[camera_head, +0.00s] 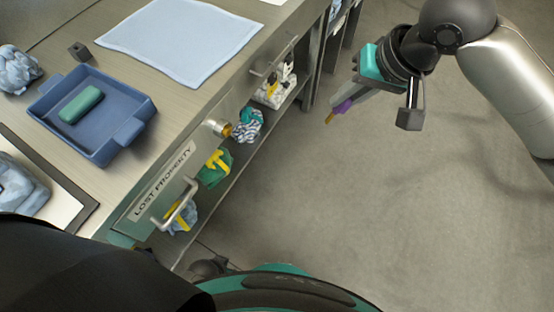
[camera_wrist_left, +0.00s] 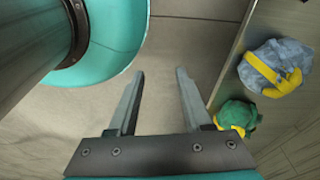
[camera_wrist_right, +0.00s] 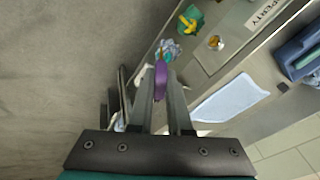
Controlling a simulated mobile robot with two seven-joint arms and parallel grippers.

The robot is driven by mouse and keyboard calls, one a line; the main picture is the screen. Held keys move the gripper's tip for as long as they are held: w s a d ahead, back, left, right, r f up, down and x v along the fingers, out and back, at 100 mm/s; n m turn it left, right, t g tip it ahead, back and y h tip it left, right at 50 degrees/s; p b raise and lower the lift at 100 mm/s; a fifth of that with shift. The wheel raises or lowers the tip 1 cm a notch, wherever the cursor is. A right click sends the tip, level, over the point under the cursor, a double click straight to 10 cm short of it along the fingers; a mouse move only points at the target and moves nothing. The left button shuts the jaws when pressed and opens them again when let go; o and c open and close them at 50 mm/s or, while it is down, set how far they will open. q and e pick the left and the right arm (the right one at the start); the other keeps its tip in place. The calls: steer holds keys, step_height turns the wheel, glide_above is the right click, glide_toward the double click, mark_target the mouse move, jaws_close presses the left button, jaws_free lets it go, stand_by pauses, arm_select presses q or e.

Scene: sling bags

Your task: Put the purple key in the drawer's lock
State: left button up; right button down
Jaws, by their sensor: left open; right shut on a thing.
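The purple key (camera_head: 342,106) is held out over open floor, its brass shaft pointing down and left toward the desk. My right gripper (camera_head: 352,96) is shut on it. In the right wrist view the purple key (camera_wrist_right: 160,82) sits between the fingertips. The lock (camera_head: 217,127) is a round metal cylinder with a brass centre on the drawer (camera_head: 165,182) front, beside the LOST PROPERTY label. The key is well apart from it. The lock also shows in the right wrist view (camera_wrist_right: 215,42). My left gripper (camera_wrist_left: 158,85) is open and empty, low beside the desk.
On the desk top are a blue tray (camera_head: 130,131) with a green soap-like block (camera_head: 82,104), a light blue cloth (camera_head: 180,40) and a small dark block (camera_head: 80,51). Drawer handles (camera_head: 175,205) stick out. Sling bags (camera_head: 214,168) sit on the shelf below. The floor at right is clear.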

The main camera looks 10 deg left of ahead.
arm_select(q)
steer(key=w+d+r+t+b, duration=0.2)
steer(key=w+b, duration=0.8)
arm_select(e)
steer(key=s+a+f+m+y, duration=0.25)
steer(key=a+f+y, duration=0.55)
steer(key=a+f, duration=0.4)
arm_select(q)
step_height(320, 180, up, 8)
steer(key=w+b, duration=0.2)
steer(key=b, duration=0.6)
steer(key=shift+t, duration=0.4)
arm_select(e)
step_height(320, 180, down, 10)
steer(key=d+m+t+y, duration=0.1)
steer(key=m+t+y, duration=0.1)
steer(key=m+t, duration=0.4)
steer(key=shift+w+r+t+y, duration=0.2)
steer(key=shift+w+t+y, duration=0.1)
steer(key=shift+t, duration=0.7)
arm_select(q)
steer(key=shift+a, duration=0.1)
arm_select(e)
steer(key=shift+s+d, duration=0.1)
steer(key=shift+s, duration=0.05)
